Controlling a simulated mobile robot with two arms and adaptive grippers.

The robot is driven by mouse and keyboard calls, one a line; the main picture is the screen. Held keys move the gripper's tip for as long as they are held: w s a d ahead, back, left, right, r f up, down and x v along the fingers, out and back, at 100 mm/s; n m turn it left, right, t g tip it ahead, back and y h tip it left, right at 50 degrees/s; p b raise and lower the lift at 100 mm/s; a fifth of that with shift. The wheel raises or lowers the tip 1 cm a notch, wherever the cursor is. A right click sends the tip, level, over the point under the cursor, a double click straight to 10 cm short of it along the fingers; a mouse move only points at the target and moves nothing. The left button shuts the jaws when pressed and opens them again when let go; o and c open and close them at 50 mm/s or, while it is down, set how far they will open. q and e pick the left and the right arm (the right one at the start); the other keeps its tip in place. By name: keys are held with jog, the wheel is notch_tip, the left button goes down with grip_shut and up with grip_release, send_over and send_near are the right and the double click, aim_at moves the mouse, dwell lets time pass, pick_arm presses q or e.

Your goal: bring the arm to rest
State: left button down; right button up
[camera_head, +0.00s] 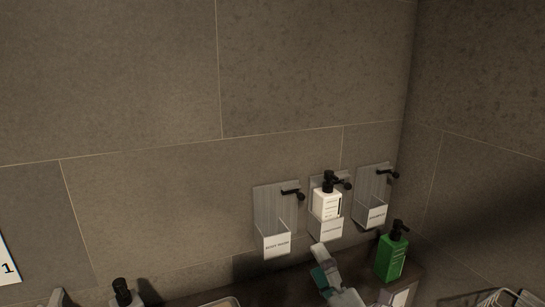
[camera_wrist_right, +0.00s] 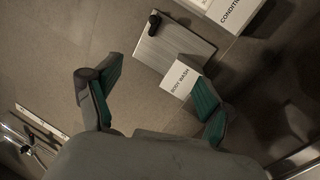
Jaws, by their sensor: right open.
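My right gripper (camera_head: 325,270) is low in the head view, in front of the holders. In the right wrist view its green-padded fingers (camera_wrist_right: 142,82) are spread apart with nothing between them. A white pump bottle (camera_head: 326,204) stands in the middle wall holder (camera_head: 327,231). The left holder (camera_head: 275,215), labelled body wash, is empty; it also shows beyond the fingers in the wrist view (camera_wrist_right: 170,50). The right holder (camera_head: 372,190) is empty. A green pump bottle (camera_head: 390,256) stands right of and apart from my gripper.
A tiled wall (camera_head: 150,100) rises behind, with a corner at the right. A wire basket (camera_head: 498,299) is at the lower right. A grey item with a black top (camera_head: 123,294) is cut off at the lower left. The space above the holders is clear.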

jog(key=s+d+f+m+g+h, duration=0.3)
jog(key=s+d+f+m+h, duration=0.1)
jog(key=f+m, duration=0.4)
jog(key=s+d+f+m+g+h, duration=0.35)
jog(key=f+m, duration=0.25)
jog(key=f, duration=0.3)
jog(key=s+d+f+m+g, duration=0.2)
jog(key=s+f+m+g, duration=0.3)
jog(key=s, duration=0.6)
jog(key=s+d+f+m+g, duration=0.2)
jog(key=s+f+m+g, duration=0.25)
jog(key=s+f, duration=0.4)
notch_tip(320, 180, down, 27)
jog(key=s+n+g+b, duration=0.1)
jog(key=s+b, duration=0.1)
jog(key=b, duration=0.1)
jog(key=s+d+f+g+b, duration=0.1)
jog(key=s+d+f, duration=0.2)
jog(key=s+f, duration=1.4)
jog(key=shift+f+g+b, duration=0.3)
jog(key=shift+f+b, duration=0.1)
jog(key=shift+f, duration=0.25)
